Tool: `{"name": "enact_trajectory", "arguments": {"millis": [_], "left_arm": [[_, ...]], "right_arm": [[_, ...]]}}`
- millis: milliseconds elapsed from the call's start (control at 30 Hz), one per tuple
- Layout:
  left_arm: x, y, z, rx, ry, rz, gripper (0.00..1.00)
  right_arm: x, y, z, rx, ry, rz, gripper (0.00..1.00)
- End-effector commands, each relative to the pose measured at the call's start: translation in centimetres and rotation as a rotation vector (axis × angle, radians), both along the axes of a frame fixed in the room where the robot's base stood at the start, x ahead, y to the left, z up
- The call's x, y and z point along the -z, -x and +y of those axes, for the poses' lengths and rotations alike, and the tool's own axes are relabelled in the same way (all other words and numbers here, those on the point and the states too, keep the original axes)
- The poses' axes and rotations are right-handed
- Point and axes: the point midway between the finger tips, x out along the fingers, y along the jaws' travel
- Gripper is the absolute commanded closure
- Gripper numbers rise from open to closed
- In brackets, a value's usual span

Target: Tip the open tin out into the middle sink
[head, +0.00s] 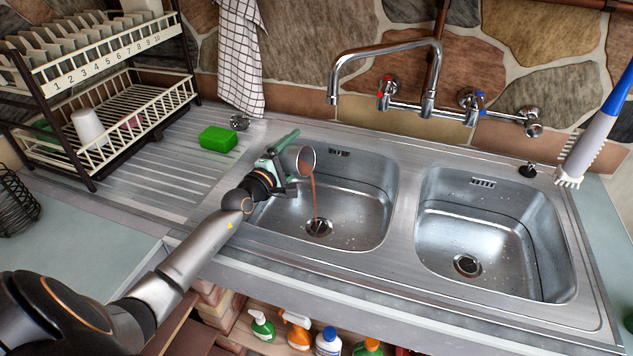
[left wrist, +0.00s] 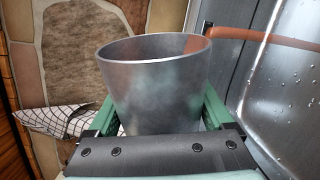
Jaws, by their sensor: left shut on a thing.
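The open tin (head: 305,160) is tilted over the left of the two basins in view (head: 368,180). A thin reddish-brown stream (head: 314,196) runs from its mouth down to the drain. My left gripper (head: 287,170) is shut on the tin and holds it above that basin. In the left wrist view the grey metal tin (left wrist: 155,88) sits between the green fingers, and the stream (left wrist: 270,43) leaves at the right. The inside of the tin is mostly hidden. My right gripper is not in view.
A chrome tap (head: 390,55) reaches over the sink from the back wall. The right basin (head: 490,225) is empty. A green sponge (head: 218,138) lies on the drainboard beside a dish rack (head: 130,130). A blue-handled brush (head: 598,130) is at the far right.

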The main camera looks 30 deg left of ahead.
Motion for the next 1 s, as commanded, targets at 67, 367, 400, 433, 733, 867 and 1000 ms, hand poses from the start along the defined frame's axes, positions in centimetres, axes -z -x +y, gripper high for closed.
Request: {"name": "enact_trajectory", "arguments": {"millis": [67, 367, 400, 433, 733, 867, 1000], "left_arm": [[-0.2, 0.0, -0.1, 0.000, -0.009, -0.001, 0.70], [-0.4, 0.0, -0.4, 0.000, -0.042, 0.001, 0.70], [-0.4, 0.0, -0.5, 0.000, -0.047, 0.001, 0.70], [-0.4, 0.0, -0.5, 0.000, -0.050, 0.001, 0.70], [-0.6, 0.0, -0.8, 0.000, -0.083, 0.002, 0.70], [-0.7, 0.0, -0.9, 0.000, -0.098, 0.003, 0.70], [-0.8, 0.0, -0.9, 0.000, -0.113, 0.003, 0.70]], "right_arm": [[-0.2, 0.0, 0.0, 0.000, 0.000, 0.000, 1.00], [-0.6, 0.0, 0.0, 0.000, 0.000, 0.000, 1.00], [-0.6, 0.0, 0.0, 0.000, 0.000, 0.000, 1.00], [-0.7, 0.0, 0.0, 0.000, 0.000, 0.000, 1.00], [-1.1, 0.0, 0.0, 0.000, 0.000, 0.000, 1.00], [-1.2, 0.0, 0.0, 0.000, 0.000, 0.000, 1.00], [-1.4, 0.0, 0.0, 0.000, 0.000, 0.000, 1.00]]}}
